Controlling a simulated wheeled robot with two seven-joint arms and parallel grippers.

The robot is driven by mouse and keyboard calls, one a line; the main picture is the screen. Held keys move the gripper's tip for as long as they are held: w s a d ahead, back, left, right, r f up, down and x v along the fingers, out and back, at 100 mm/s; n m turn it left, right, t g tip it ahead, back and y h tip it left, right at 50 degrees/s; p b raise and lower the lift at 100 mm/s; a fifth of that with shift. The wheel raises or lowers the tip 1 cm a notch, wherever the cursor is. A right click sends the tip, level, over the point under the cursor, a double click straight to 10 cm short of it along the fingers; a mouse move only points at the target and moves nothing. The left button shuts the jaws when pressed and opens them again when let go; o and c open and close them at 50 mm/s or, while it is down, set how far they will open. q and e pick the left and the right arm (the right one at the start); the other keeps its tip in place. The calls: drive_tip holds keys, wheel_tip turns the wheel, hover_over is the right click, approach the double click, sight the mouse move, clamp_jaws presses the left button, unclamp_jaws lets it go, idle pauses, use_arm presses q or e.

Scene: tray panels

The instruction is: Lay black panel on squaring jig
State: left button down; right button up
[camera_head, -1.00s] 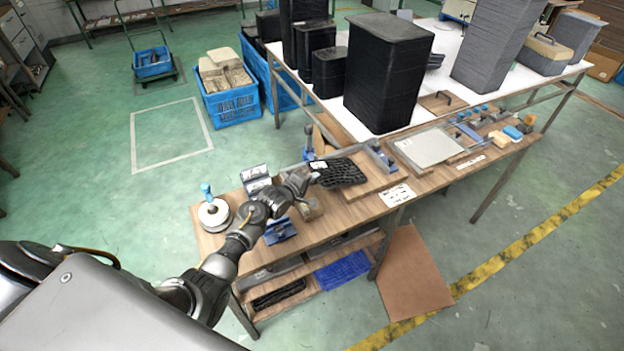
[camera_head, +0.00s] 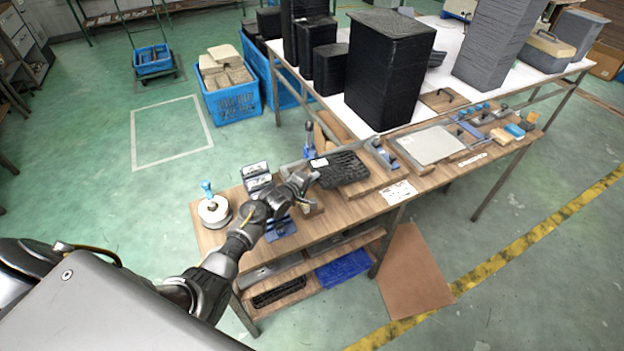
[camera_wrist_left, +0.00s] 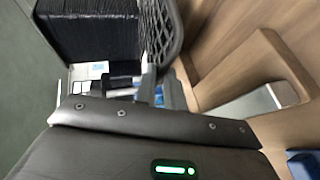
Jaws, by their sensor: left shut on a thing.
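The black panel (camera_head: 340,168) is a ribbed mesh piece with a small white label near one corner. My left gripper (camera_head: 312,178) is shut on its near left edge. In the left wrist view the panel (camera_wrist_left: 162,28) stands out beyond the fingers (camera_wrist_left: 150,88). The squaring jig looks to be the wooden board (camera_head: 374,184) with a grey and blue fence (camera_head: 380,154). The panel overlaps the jig's left part in the head view. I cannot tell whether it touches the board. My right gripper is not in view.
A light grey plate (camera_head: 430,145) lies right of the jig. A tall black stack (camera_head: 388,70) stands behind on the white table. A blue upright tool (camera_head: 309,140) is close behind the panel. A white round pot (camera_head: 214,210) stands at the bench's left end.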

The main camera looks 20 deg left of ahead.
use_arm(q)
drive_tip(key=shift+s+d+f+b, duration=0.1)
drive_tip(key=shift+f+b, duration=0.05)
drive_tip(key=shift+f, duration=0.35)
drive_tip(key=shift+s+d+f+b, duration=0.1)
drive_tip(key=shift+f+b, duration=0.05)
drive_tip(key=shift+f, duration=0.3)
idle(0.6)
drive_tip(key=c, duration=1.7)
unclamp_jaws()
drive_tip(key=o, duration=0.3)
drive_tip(key=shift+w+a, duration=0.1)
drive_tip(key=shift+w, duration=0.2)
drive_tip(key=shift+o, duration=0.2)
drive_tip(key=shift+r, duration=0.15)
drive_tip(key=shift+s, duration=0.15)
drive_tip(key=v, duration=1)
drive_tip(key=shift+s+b, duration=0.3)
drive_tip(key=shift+b, duration=0.1)
drive_tip(key=shift+a+r, duration=0.1)
